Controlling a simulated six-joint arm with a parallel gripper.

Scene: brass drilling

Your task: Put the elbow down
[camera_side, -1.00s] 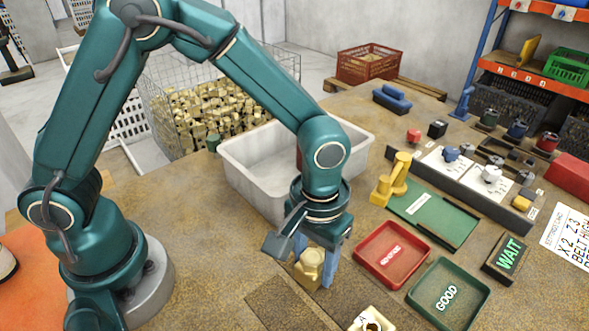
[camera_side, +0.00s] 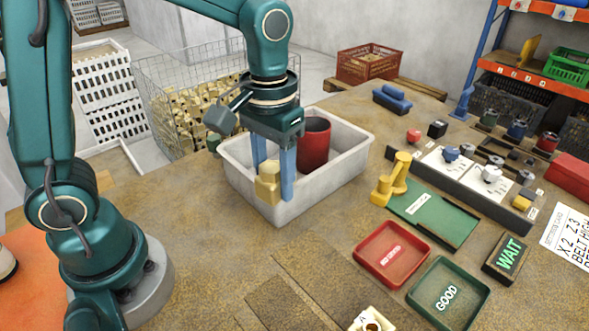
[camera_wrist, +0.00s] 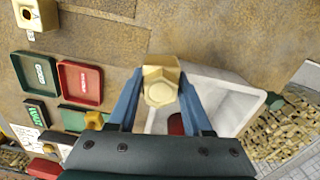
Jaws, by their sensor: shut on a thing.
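The brass elbow (camera_side: 268,185) is between the blue fingers of my gripper (camera_side: 273,178), which is shut on it. It also shows in the wrist view (camera_wrist: 160,84), with a round face toward the camera. In the side view my gripper and the elbow appear in front of the near wall of the white tub (camera_side: 330,185). The elbow looks held above the table, though its exact height is hard to tell. In the wrist view the tub (camera_wrist: 222,98) lies just right of and behind the fingers.
A dark red cylinder (camera_side: 314,143) stands in the tub. A red tray (camera_side: 378,272) and a green GOOD tray (camera_side: 425,305) lie to the right, beside a WAIT sign (camera_side: 507,258). A brass block (camera_side: 371,322) is at the front edge. The table's middle is clear.

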